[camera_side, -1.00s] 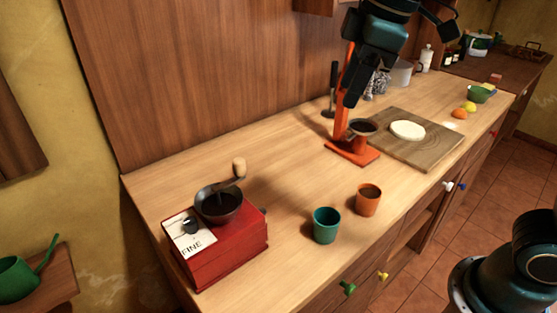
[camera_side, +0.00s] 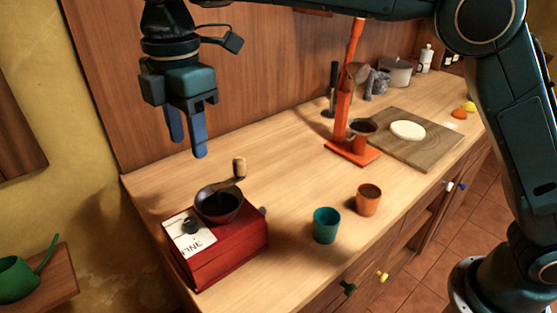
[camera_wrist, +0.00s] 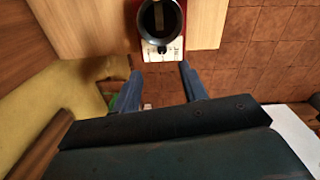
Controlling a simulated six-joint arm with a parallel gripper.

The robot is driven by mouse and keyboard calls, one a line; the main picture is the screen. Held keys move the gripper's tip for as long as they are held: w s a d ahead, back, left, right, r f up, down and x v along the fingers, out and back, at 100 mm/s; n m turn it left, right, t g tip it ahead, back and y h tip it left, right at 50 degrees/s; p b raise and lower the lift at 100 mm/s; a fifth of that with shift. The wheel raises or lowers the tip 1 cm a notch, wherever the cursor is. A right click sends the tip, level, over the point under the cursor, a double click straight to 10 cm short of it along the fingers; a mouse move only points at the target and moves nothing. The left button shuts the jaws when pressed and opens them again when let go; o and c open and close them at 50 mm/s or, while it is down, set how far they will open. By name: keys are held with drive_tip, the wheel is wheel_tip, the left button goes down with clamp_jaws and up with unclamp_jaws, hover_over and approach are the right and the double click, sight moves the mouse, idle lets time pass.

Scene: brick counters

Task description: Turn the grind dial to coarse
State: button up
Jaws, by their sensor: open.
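The red coffee grinder (camera_side: 226,251) sits at the near left end of the counter, with a dark bowl (camera_side: 218,204) and a crank with a wooden knob on top. A white plate marked "FINE" (camera_side: 188,234) carries the small black grind dial (camera_side: 191,226). In the wrist view the grinder bowl (camera_wrist: 160,18) and white plate (camera_wrist: 172,50) show beyond my open fingers (camera_wrist: 160,82). A dark spot on the plate there may be the dial.
A teal cup (camera_side: 326,226) and an orange cup (camera_side: 368,200) stand right of the grinder. An orange press stand (camera_side: 352,150) and a board (camera_side: 418,150) with a pale round lie farther back. The wooden wall rises behind. The counter between grinder and stand is clear.

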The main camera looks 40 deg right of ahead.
sight(190, 221)
drive_tip(key=a+f, duration=0.1)
drive_tip(key=a+n, duration=0.1)
drive_tip(key=a, duration=0.1)
drive_tip(key=shift+f, duration=0.35)
drive_tip(key=shift+f, duration=0.1)
drive_tip(key=shift+d+f, duration=0.1)
drive_tip(key=shift+f, duration=6.7)
clamp_jaws()
